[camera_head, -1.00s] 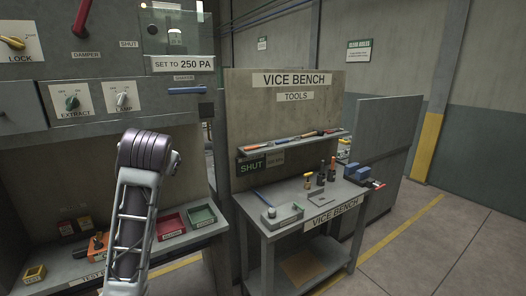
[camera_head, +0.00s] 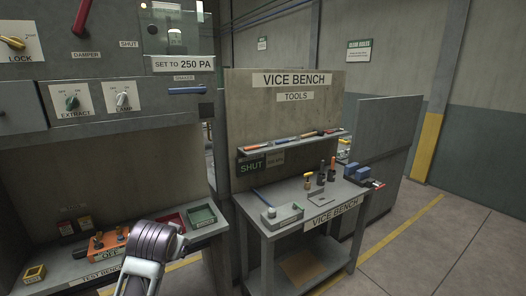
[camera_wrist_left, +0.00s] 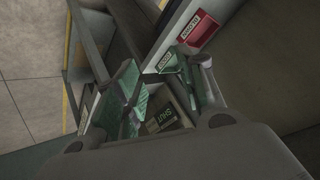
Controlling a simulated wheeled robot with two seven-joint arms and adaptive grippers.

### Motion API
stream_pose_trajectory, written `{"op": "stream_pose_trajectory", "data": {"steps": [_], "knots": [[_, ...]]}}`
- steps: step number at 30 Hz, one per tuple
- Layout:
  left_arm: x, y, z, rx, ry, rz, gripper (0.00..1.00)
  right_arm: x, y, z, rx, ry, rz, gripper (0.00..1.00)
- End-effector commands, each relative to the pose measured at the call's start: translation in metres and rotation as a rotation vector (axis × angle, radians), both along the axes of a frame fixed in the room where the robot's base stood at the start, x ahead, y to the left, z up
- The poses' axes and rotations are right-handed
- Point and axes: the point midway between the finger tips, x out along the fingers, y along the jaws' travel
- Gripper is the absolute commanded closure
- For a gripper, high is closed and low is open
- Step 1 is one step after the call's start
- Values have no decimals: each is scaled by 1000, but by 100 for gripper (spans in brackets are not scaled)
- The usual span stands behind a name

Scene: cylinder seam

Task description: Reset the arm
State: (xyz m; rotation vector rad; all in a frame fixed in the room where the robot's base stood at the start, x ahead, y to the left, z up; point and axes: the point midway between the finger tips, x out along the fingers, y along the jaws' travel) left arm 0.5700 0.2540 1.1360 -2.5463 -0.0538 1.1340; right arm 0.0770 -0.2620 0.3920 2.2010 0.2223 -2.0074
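A link of my own arm (camera_head: 152,250) rises from the bottom edge of the head view, left of centre; I cannot tell for sure which arm it is. My left gripper (camera_wrist_left: 162,85) shows in the left wrist view, its two fingers spread apart with nothing seen held between them. Beyond the fingers are a green tray (camera_wrist_left: 167,62), a red tray (camera_wrist_left: 200,27) and a dark sign reading SHUT (camera_wrist_left: 158,120). Neither gripper shows in the head view. My right gripper is in no view.
The test bench (camera_head: 72,271) at left holds an orange block (camera_head: 122,238), a yellow box (camera_head: 34,273), and the red (camera_head: 172,221) and green (camera_head: 202,215) trays. A control panel (camera_head: 100,100) hangs above. The vice bench (camera_head: 262,237) stands right. Floor (camera_head: 440,245) at right is clear.

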Motion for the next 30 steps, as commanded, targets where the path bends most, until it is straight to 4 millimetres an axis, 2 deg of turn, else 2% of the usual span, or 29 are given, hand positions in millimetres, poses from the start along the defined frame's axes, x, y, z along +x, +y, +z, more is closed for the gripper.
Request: {"op": "stream_pose_trajectory", "data": {"steps": [3,12,30], "knots": [[-15,-2,-26,-17,37,-4,61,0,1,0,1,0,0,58],[-56,-9,-81,-64,124,-9,61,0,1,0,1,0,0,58],[-154,-21,-169,-161,297,-1,61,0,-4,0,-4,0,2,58]]}}
